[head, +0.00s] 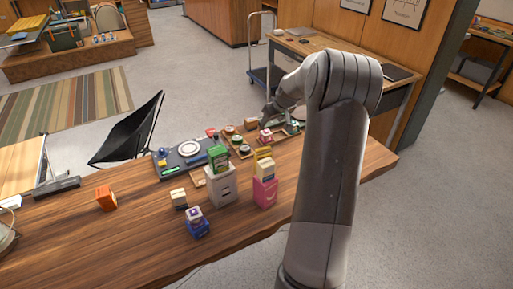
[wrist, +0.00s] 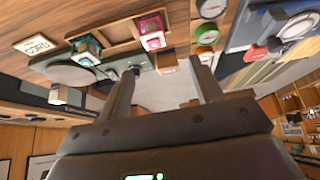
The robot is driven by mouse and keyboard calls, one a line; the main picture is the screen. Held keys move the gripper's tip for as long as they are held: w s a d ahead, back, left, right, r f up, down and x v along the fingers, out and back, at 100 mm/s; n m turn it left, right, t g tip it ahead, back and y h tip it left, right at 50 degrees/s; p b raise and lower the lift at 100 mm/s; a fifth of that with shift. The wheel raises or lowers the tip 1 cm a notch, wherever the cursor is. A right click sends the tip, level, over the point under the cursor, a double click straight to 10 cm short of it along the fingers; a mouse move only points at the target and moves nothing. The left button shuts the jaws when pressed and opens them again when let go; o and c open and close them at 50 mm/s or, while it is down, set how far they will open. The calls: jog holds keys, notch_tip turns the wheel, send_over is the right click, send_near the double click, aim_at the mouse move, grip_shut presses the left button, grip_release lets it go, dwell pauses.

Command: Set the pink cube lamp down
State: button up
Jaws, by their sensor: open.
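The pink cube lamp (wrist: 151,32), a small pink-edged cube with pale faces, stands at a shallow wooden tray (wrist: 120,32) in the wrist view. In the head view it shows as a small pink and white cube (head: 265,136) toward the far end of the wooden counter. My gripper (wrist: 163,72) is open in the wrist view, with nothing between its fingers. The lamp is apart from the fingers, beyond their tips. In the head view the fingers are small and hard to make out behind my arm.
A teal cube (wrist: 87,48) stands near the pink one. Round coloured items (wrist: 207,36) lie beside the tray. On the counter (head: 130,235) stand a pink box (head: 265,193), a grey box (head: 220,187), a blue cube (head: 197,226) and an orange cube (head: 106,198). The front left counter is clear.

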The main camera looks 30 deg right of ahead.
jog(key=s+a+r, duration=0.7)
jog(key=a+r, duration=0.1)
jog(key=a, duration=0.3)
jog(key=s+a+r, duration=0.7)
jog(key=a+r, duration=0.1)
jog(key=a, duration=0.4)
jog(key=s+a, duration=0.5)
jog(key=s, duration=0.6)
jog(key=s+a, duration=0.5)
jog(key=s, duration=0.7)
jog(key=shift+s+a, duration=0.15)
jog(key=shift+f, duration=0.1)
